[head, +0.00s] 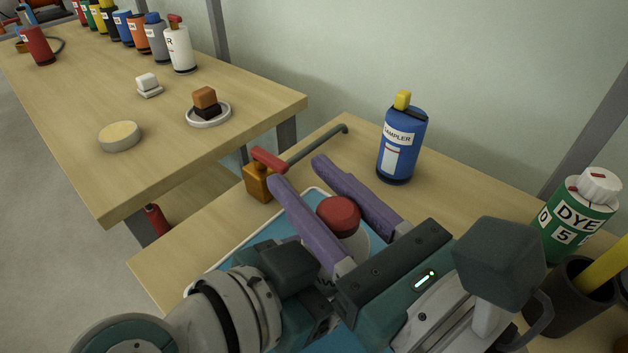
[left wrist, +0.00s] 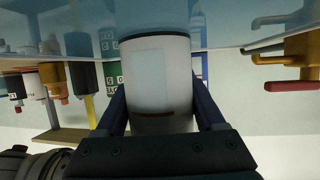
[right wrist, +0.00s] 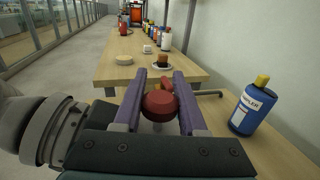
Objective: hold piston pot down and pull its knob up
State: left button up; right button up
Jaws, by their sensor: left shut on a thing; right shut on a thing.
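The piston pot (left wrist: 160,75) is a pale cylinder with a dark band. It stands on a blue tray (head: 232,243), upside down in the left wrist view. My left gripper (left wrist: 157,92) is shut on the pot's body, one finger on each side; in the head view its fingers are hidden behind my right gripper. The pot's round red knob (head: 338,214) sits between the purple fingers of my right gripper (head: 297,172), which is shut on it. The knob also shows in the right wrist view (right wrist: 160,105). How far it is raised is unclear.
An orange valve with a red handle (head: 268,159) and grey pipe stands just beyond the tray. A blue sampler bottle (head: 401,146) stands behind, and a green dye bottle (head: 575,218) and dark cup (head: 560,300) at right. Another table (head: 75,115) with several bottles is at back left.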

grip_shut()
dwell(0.8)
